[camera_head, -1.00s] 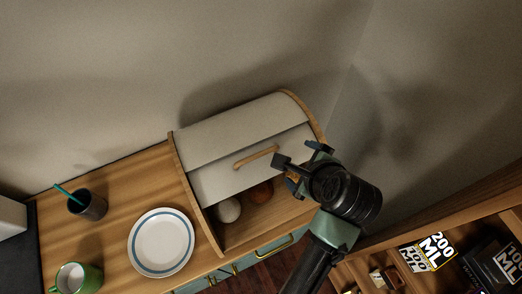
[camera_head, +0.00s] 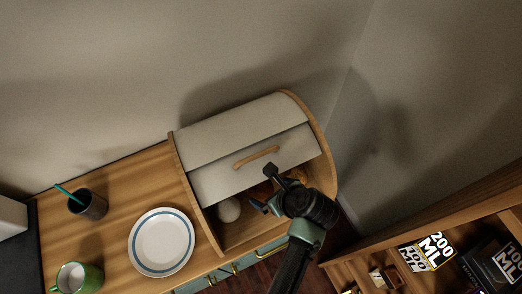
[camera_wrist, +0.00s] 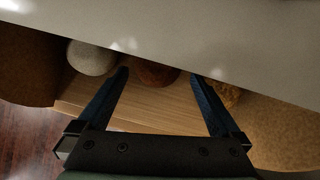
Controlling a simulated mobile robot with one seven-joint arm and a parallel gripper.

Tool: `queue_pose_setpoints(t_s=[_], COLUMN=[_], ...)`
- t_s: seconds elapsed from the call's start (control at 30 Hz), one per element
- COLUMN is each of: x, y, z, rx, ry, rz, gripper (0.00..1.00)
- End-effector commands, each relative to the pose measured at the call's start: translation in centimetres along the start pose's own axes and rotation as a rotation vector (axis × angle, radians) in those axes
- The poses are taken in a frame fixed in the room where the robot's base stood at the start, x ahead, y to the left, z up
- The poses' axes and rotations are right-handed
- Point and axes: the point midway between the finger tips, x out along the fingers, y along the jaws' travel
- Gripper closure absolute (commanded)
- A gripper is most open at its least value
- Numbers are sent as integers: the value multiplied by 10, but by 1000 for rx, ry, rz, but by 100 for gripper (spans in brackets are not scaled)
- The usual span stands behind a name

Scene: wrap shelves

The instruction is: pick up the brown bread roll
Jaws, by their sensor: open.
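The brown bread roll (camera_wrist: 157,73) sits inside the bread box, under the partly raised lid, whose edge hides its upper part in the wrist view. My gripper (camera_wrist: 158,76) is open, its two dark blue fingers pointing into the box, one to each side of the roll in that view. I cannot tell whether the fingertips reach the roll. In the head view my gripper (camera_head: 263,188) is at the box opening and hides most of the roll. The bread box (camera_head: 242,238) has wooden sides and a pale lid (camera_head: 250,160) with a wooden handle.
A pale round roll (camera_wrist: 90,57) lies left of the brown one, and a golden-brown one (camera_wrist: 225,92) lies to the right, close to the right finger. A plate (camera_head: 161,242), a dark cup (camera_head: 87,204) and a green mug (camera_head: 77,278) stand left of the box.

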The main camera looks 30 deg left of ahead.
Motion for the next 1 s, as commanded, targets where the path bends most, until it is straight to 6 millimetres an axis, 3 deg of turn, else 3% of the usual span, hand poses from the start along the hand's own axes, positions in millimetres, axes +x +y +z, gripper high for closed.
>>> queue_pose_setpoints(t_s=[0.4,0.7,1.0], x=[46,49,49], y=[2,2,2], z=[-4,-4,-4], rx=[-1,-1,0], ry=[1,0,1], rz=[1,-1,-1], gripper=[0,2,56])
